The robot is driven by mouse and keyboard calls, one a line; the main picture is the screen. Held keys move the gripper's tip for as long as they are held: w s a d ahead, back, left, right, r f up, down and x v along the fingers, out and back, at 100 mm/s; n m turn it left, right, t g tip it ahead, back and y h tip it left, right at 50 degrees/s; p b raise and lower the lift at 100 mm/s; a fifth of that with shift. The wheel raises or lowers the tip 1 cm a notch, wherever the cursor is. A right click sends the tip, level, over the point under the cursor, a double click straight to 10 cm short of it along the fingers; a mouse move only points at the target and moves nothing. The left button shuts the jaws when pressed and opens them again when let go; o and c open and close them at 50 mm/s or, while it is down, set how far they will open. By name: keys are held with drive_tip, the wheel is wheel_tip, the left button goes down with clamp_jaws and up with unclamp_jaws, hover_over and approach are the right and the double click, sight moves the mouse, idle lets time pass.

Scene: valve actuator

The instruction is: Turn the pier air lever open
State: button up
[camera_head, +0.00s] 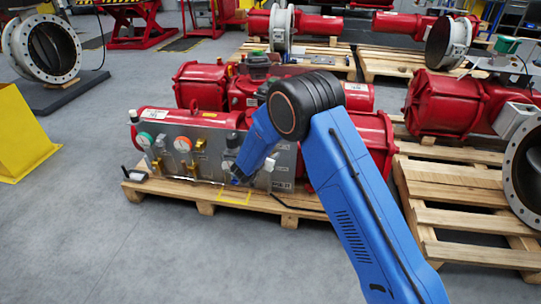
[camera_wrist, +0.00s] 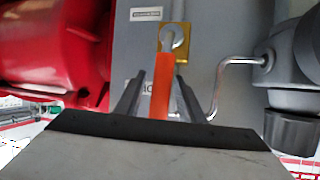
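In the wrist view, an orange-red lever (camera_wrist: 163,88) hangs from a round pivot on a brass valve body (camera_wrist: 184,54), mounted on a grey panel (camera_wrist: 225,20). My gripper (camera_wrist: 162,85) is open, with one dark finger on each side of the lever. A gap shows between the left finger and the lever; the right finger is very close, and I cannot tell whether it touches. The lever's lower end is hidden by the gripper body. In the head view, my arm reaches down to the panel (camera_head: 285,170) of the red actuator (camera_head: 190,121); the lever cannot be made out there.
A bent metal tube (camera_wrist: 220,82) runs right of the lever to a grey fitting (camera_wrist: 295,60). A red cylinder (camera_wrist: 50,40) is at left. The actuator rests on a wooden pallet (camera_head: 180,190); another pallet (camera_head: 470,220) stands right. The floor (camera_head: 100,240) at front left is clear.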

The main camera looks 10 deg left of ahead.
drive_tip(key=v, duration=1.7)
drive_tip(key=shift+s, duration=0.2)
drive_tip(key=d+r+n+y, duration=0.1)
drive_tip(key=d+r+y, duration=0.1)
drive_tip(key=d+r, duration=0.35)
drive_tip(key=w+d+r+n+g+y, duration=0.1)
drive_tip(key=d+r+y, duration=0.2)
drive_tip(key=r, duration=0.6)
drive_tip(key=d+r+y, duration=0.2)
drive_tip(key=d+r, duration=0.2)
drive_tip(key=r, duration=0.3)
drive_tip(key=s+d+r+n+g+y, duration=0.1)
drive_tip(key=s+d+r+g, duration=0.15)
drive_tip(key=s+d, duration=0.65)
drive_tip(key=s+d+r+n+g, duration=0.15)
drive_tip(key=s+d+r, duration=0.25)
drive_tip(key=s+d, duration=0.55)
drive_tip(key=s+d+f+g+h, duration=0.1)
drive_tip(key=s+d+f+h, duration=0.1)
drive_tip(key=s+d, duration=0.6)
drive_tip(key=s+d+f+g+h, duration=0.2)
drive_tip(key=s+d, duration=0.6)
drive_tip(key=s, duration=0.5)
drive_tip(key=shift+s+d+f+m, duration=0.2)
drive_tip(key=shift+s+f+m, duration=0.2)
drive_tip(key=shift+f, duration=0.25)
